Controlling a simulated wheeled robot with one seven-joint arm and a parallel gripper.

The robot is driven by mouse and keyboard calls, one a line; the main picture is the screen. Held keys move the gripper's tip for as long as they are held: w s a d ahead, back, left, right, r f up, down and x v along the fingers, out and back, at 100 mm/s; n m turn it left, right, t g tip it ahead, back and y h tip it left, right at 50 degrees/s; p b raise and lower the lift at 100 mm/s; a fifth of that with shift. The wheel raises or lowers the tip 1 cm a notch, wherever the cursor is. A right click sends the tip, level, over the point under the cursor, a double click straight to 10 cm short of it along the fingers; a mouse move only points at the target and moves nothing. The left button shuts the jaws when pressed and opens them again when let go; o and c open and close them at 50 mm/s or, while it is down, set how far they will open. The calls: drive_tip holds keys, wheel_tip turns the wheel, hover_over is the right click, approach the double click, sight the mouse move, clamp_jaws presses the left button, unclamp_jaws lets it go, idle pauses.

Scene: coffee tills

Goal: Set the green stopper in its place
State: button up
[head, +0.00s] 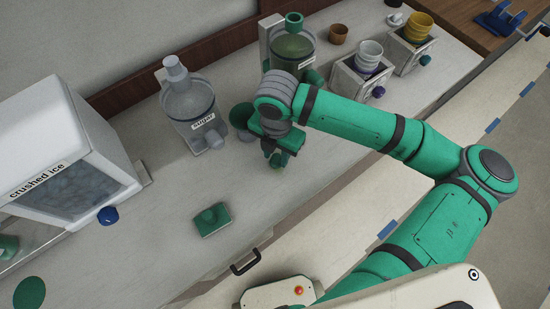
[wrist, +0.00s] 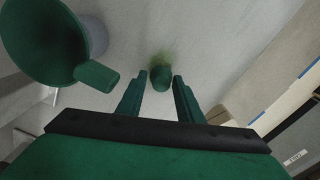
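A small green cylinder, which looks like the green stopper (wrist: 162,80), shows in the wrist view between my fingertips, upright above or on the pale counter. My gripper (wrist: 160,77) has its two green fingers apart, with narrow gaps visible on both sides of the cylinder. In the head view my gripper (head: 277,157) points down over the counter, right of the sugar jar; the cylinder is hard to pick out from the green fingers. A glass jar (head: 292,48) behind the gripper has a green neck (head: 294,21) that looks hollow at the top.
The sugar jar (head: 188,101) stands left of my gripper. A round green vessel with a handle (wrist: 45,40) is close to my fingers. A green block with a knob (head: 210,219) lies on the counter. The crushed ice bin (head: 70,150) is left. Cup stands (head: 362,77) are right.

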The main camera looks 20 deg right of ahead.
sight(277, 157)
drive_tip(key=shift+s+d, duration=0.1)
drive_tip(key=shift+s, duration=0.05)
clamp_jaws()
drive_tip(key=shift+r, duration=1.9)
